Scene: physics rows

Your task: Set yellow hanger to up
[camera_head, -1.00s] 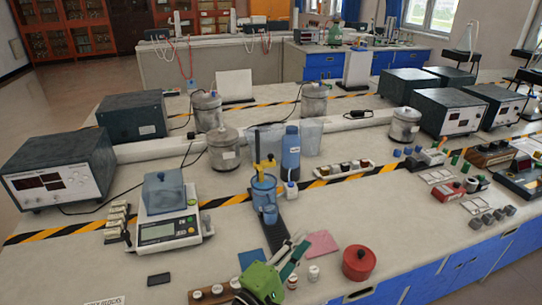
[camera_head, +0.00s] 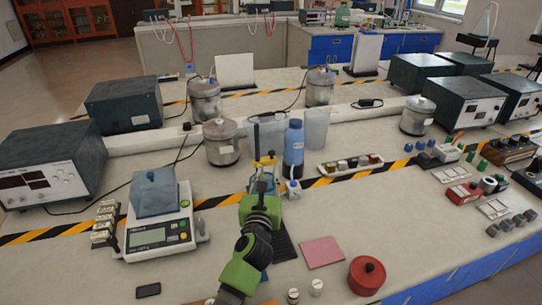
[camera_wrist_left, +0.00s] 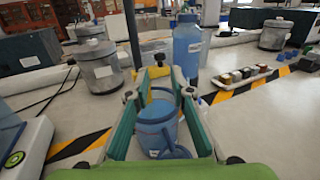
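The yellow hanger (camera_head: 265,160) is on a dark upright stand near the middle of the table, and is partly hidden in the head view. In the left wrist view the yellow hanger (camera_wrist_left: 161,94) shows just behind the rim of a blue cup (camera_wrist_left: 155,125). My left gripper (camera_head: 263,176) reaches forward to the stand, level with the blue cup. In the left wrist view its fingers (camera_wrist_left: 161,78) are spread apart, one on each side of the cup and yellow part. I cannot tell whether they touch. My right gripper is not in view.
A blue bottle (camera_head: 293,150) stands close right of the stand, with clear beakers (camera_head: 316,130) behind. A balance (camera_head: 158,237) stands to the left. A red round pot (camera_head: 366,276) and pink pad (camera_head: 321,252) lie front right. Metal canisters (camera_head: 221,143) stand behind.

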